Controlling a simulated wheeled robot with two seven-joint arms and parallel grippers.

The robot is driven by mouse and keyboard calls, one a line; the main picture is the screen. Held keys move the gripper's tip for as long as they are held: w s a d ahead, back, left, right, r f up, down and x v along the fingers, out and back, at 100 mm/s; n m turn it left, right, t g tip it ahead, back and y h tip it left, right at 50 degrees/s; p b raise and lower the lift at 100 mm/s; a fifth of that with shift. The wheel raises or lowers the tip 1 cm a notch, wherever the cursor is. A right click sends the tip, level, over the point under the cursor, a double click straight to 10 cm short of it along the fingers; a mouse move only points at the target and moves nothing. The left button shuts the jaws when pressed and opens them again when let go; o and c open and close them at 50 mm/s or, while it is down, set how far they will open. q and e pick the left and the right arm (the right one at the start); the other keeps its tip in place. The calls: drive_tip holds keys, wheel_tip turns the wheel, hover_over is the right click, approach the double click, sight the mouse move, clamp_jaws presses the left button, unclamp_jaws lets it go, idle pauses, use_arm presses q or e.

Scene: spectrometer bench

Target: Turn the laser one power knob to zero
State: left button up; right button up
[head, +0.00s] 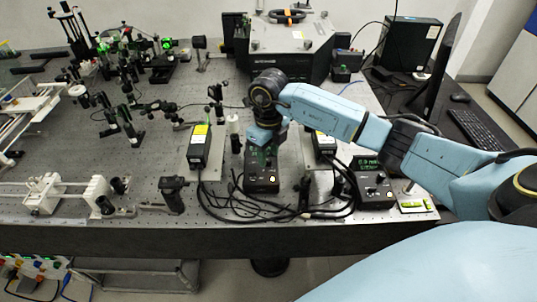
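Two black laser power controllers stand near the bench's front edge. One controller (262,183) is at the middle, with a lit yellowish button on its front; its display is too small and partly covered to read. The other controller (374,190) is to the right, with a green lit display that seems to read near 0.0. I cannot tell which one is laser one. My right gripper (263,146) points down at the top of the middle controller; its fingertips are too small to tell open from shut, and contact with a knob is unclear. My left gripper is out of view.
Black-and-yellow laser heads (199,147) stand behind the controllers, one partly behind my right arm. Black cables (225,203) loop along the bench's front edge. Optics mounts crowd the left side. A monitor (440,75) and keyboard (477,128) are at the right.

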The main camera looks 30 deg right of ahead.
drive_tip(key=shift+f, duration=0.75)
clamp_jaws()
drive_tip(key=n+b, duration=0.3)
drive_tip(key=n, duration=0.1)
drive_tip(key=shift+n+b, duration=1.1)
drive_tip(key=shift+n, duration=0.9)
drive_tip(key=shift+r, duration=0.1)
